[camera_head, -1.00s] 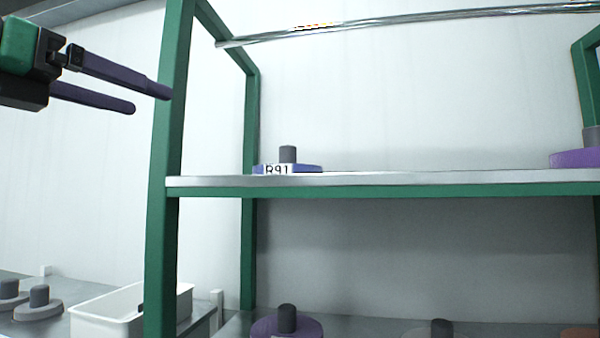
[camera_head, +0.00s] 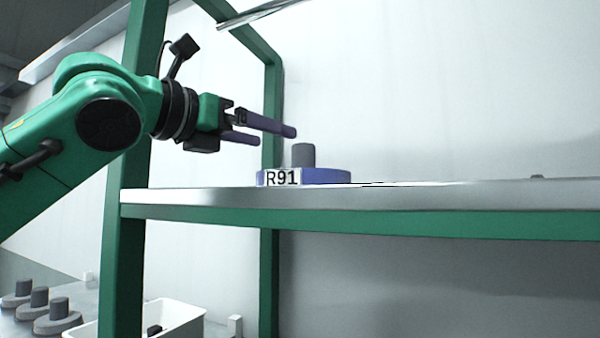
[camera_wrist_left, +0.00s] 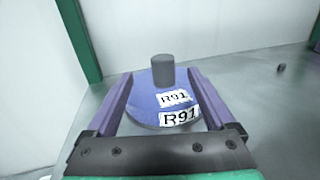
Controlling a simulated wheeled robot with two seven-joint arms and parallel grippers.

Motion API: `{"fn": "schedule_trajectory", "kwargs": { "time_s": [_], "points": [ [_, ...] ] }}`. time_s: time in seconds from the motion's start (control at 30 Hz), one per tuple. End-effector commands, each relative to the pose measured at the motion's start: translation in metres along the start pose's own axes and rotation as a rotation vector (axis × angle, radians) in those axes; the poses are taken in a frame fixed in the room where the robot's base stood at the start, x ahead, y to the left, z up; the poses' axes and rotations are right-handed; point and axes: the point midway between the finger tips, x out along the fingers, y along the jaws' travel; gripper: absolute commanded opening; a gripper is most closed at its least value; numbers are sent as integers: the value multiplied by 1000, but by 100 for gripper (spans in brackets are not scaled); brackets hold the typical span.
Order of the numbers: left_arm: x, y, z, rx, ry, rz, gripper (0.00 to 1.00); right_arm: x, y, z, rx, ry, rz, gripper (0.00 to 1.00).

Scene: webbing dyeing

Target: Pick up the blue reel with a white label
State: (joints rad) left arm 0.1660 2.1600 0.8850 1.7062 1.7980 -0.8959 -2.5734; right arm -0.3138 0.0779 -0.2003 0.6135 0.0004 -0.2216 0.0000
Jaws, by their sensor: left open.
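The blue reel (camera_head: 330,176) lies flat on the upper shelf. It has a grey upright hub (camera_head: 303,155) and a white label reading R91 (camera_head: 282,178) on its rim. My left gripper (camera_head: 277,135) is open, above and to the left of the reel in the head view. In the left wrist view the blue reel (camera_wrist_left: 150,104) shows between the two open purple fingers, with the hub (camera_wrist_left: 163,70) beyond and R91 labels on its top and rim. The fingers do not visibly grip it. My right gripper is not in view.
The shelf (camera_head: 430,194) has a green frame, with a green post (camera_head: 126,260) at the left front. A small dark item (camera_head: 537,177) sits farther right on it. Below left are a white bin (camera_head: 180,325) and several grey reels (camera_head: 58,318).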

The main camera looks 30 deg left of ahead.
Motion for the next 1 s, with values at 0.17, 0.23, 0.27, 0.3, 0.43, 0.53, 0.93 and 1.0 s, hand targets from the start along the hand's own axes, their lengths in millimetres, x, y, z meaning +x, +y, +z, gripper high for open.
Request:
{"fn": "schedule_trajectory", "kwargs": {
  "time_s": [0.17, 0.23, 0.27, 0.3, 0.43, 0.53, 0.93, 1.0],
  "points": [
    [28, -2, 1, 2, 6, 1, 88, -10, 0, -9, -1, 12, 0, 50],
    [42, -3, 1, 1, 6, 1, 88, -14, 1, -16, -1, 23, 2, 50],
    [47, -3, 1, 1, 4, 1, 88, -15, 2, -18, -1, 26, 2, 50],
    [52, -3, 1, 1, 4, 1, 88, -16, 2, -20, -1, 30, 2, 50],
    [58, -3, 0, 0, -1, 1, 88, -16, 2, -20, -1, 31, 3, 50],
    [57, -3, 0, 0, -1, 1, 88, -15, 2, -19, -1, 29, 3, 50],
    [56, -3, 1, 0, -3, 0, 0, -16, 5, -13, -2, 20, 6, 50],
    [56, -3, 1, 0, -3, 0, 0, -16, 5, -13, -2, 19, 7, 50]
  ]
}}
